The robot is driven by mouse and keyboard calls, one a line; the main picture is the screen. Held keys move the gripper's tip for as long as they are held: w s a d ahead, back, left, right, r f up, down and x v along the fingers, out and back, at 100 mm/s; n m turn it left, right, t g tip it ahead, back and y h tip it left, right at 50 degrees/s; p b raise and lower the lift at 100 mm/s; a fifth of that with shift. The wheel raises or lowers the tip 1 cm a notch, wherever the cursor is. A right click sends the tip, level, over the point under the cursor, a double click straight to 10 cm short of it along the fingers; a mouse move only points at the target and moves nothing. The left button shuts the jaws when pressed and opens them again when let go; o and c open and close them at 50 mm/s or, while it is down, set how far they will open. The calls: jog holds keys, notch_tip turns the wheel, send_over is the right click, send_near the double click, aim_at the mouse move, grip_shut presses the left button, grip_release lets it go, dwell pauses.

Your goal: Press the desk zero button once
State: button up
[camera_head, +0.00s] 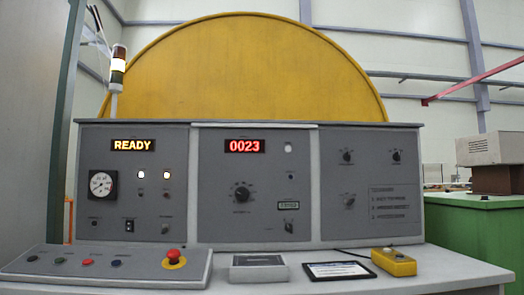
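The grey control desk has a sloped button panel (110,277) at the lower left. A red mushroom button (173,255) on a yellow base stands at the panel's right. Labels by the buttons are too small to read, so I cannot tell which is the zero button. The upright panel shows a red counter reading 0023 (245,146) and an amber READY display (133,145). My gripper is not in view.
On the desk top lie a small grey box (258,268), a tablet (338,271) and a yellow handheld box (393,262). The upright panel carries a gauge (101,185) and several knobs. A large yellow disc (245,70) stands behind. A green cabinet (475,235) is at right.

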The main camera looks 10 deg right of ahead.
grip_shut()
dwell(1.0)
